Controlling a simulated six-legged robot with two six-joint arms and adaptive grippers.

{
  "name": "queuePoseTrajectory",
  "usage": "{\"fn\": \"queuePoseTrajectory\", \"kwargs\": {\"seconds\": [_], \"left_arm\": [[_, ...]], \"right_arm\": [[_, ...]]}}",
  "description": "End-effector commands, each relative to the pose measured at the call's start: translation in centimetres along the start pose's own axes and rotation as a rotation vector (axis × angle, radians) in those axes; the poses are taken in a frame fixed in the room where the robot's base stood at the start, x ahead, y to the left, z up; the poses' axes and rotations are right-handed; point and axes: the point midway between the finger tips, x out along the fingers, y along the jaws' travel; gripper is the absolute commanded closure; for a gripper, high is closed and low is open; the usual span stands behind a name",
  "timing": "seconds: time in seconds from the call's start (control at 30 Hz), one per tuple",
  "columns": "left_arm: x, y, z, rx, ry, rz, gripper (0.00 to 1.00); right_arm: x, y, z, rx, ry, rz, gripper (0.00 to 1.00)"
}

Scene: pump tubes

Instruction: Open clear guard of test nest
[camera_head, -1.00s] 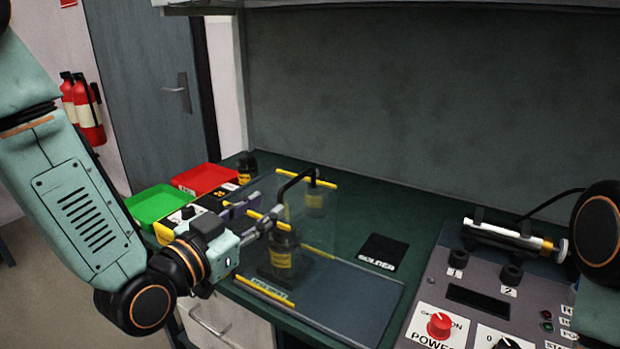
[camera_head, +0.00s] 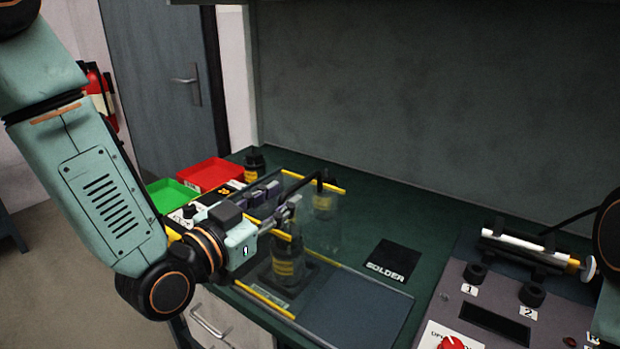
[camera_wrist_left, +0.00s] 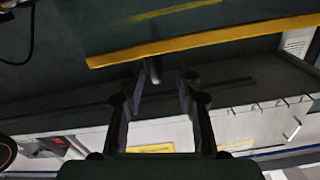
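The clear guard (camera_head: 322,232) is a see-through cover with yellow edge strips. It stands over the test nest on the green bench, and a dark striped cylinder (camera_head: 287,262) shows through it. A thin black handle (camera_head: 306,188) is at its upper part; its end (camera_wrist_left: 154,70) shows in the left wrist view. My left gripper (camera_head: 282,204) is at the guard's left side, by the handle. In the left wrist view its fingers (camera_wrist_left: 158,84) are apart, with the handle end between or just beyond their tips; contact cannot be told. My right gripper is out of view.
Red (camera_head: 209,175) and green (camera_head: 172,194) trays lie behind the left gripper. A black SOLDER pad (camera_head: 393,260) lies right of the guard. A control panel (camera_head: 455,296) with knobs fills the bench's right side. Bench between pad and back wall is clear.

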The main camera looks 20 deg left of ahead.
Motion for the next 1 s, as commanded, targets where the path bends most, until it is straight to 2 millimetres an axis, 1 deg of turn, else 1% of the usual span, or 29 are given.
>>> {"fn": "queuePoseTrajectory", "kwargs": {"seconds": [0.1, 0.27, 0.43, 0.73, 0.87, 1.0], "left_arm": [[-0.2, 0.1, 0.0, 0.001, 0.0, 0.0, 0.66], [0.5, 0.1, 0.0, 0.006, -0.001, 0.002, 0.66], [2.3, 0.1, 0.0, 0.006, 0.0, 0.003, 0.66], [6.2, 0.1, 0.0, 0.004, 0.0, 0.002, 0.66], [7.2, 0.1, 0.0, 0.002, 0.0, 0.001, 0.66], [7.6, 0.1, 0.0, -0.001, -0.001, 0.0, 0.66]], "right_arm": [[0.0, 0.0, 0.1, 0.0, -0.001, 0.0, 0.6], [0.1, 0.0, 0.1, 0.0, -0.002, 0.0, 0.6], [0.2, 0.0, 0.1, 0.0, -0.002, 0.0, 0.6], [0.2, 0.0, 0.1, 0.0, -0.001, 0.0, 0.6], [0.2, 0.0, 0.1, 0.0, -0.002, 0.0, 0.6], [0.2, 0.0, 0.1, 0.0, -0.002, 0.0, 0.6]]}}
